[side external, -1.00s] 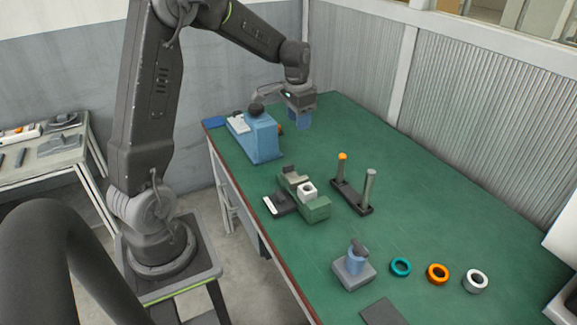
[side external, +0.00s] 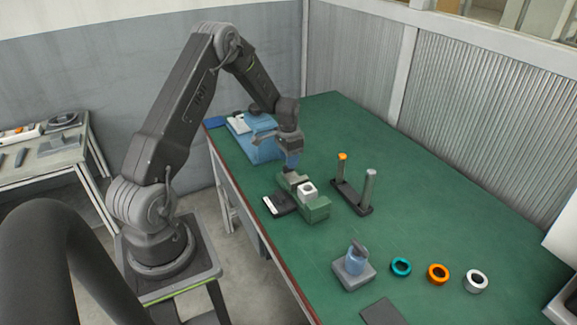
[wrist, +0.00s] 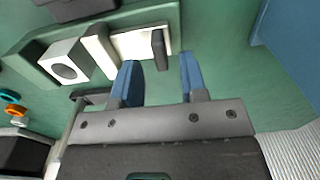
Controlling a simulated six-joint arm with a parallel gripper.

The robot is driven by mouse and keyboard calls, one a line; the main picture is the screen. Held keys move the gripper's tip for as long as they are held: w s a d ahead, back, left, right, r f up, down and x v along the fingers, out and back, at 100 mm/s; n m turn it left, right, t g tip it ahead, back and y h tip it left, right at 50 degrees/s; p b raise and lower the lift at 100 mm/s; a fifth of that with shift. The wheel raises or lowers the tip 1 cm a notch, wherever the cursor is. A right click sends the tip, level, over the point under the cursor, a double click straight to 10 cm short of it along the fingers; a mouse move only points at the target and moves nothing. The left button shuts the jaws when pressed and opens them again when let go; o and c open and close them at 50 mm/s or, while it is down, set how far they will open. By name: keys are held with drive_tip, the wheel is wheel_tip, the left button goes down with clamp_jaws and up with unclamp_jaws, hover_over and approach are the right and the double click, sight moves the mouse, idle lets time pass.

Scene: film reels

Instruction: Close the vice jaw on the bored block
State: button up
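The green vice (side external: 316,211) stands on the green bench with the white bored block (side external: 307,188) seated in it. In the wrist view the block (wrist: 62,68) shows its round dark bore, with the pale movable jaw (wrist: 99,51) close beside it; I cannot tell whether they touch. A dark upright handle (wrist: 158,48) stands on the pale slide behind the jaw. My gripper (side external: 291,166) is low over the jaw end of the vice. Its blue fingers (wrist: 158,72) are apart and empty, and the handle appears between their tips in the wrist view; their height relative to it is unclear.
A blue box-like fixture (side external: 262,145) stands behind my gripper. A two-post stand (side external: 352,196) is right of the vice, and a black-and-white device (side external: 280,203) lies left of it. Several rings (side external: 437,274) and a grey pedestal (side external: 353,274) are toward the front.

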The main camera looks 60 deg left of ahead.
sight(293, 175)
drive_tip(key=shift+f, duration=1.6)
clamp_jaws()
